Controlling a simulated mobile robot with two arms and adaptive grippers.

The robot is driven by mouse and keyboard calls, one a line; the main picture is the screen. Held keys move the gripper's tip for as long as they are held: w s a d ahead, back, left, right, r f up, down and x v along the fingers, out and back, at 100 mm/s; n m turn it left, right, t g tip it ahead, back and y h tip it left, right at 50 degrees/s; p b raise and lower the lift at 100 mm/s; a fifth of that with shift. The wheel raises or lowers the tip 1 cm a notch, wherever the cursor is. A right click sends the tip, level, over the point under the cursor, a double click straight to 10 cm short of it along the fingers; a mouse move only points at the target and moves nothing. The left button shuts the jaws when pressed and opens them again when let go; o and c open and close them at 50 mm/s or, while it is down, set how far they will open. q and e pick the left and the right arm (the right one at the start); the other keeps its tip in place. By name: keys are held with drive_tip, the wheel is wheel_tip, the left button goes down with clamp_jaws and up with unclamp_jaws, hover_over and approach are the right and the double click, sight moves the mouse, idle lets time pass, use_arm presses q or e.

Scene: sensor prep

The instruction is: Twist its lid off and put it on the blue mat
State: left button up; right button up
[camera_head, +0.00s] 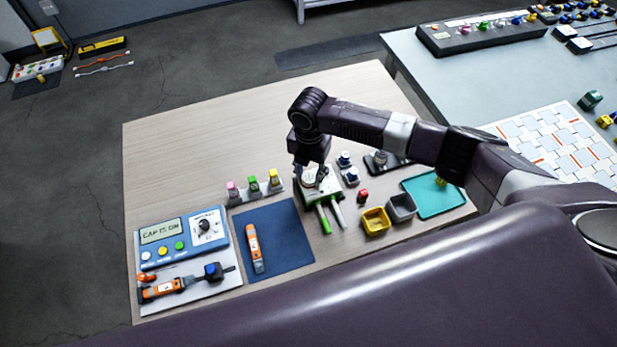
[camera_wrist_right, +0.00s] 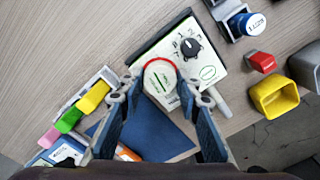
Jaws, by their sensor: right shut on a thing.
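My right gripper (camera_head: 312,178) reaches down over a white and green device with a knob (camera_head: 325,188). In the right wrist view my right gripper (camera_wrist_right: 160,85) has its fingers on both sides of a round white-topped lid with a red rim (camera_wrist_right: 160,72), shut on it. The lid is at the device's near side in that view; whether it still sits on something below is hidden. The blue mat (camera_head: 285,230) lies left of the device, and an orange and white pen-like sensor (camera_head: 254,247) lies on its left part. My left gripper is not in view.
A blue meter reading "CAP IS ON" (camera_head: 180,238) stands left of the mat. Small pink, green and yellow items (camera_head: 253,184) stand in a rack behind it. Yellow (camera_head: 376,222) and grey bins (camera_head: 401,207) and a teal tray (camera_head: 435,207) are on the right. The mat's right part is clear.

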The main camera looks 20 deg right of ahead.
sight(309, 177)
drive_tip(key=shift+r+p, duration=1.25)
drive_tip(key=shift+r, duration=0.05)
idle(0.7)
drive_tip(key=shift+r+p, duration=1.4)
drive_tip(key=shift+p, duration=0.1)
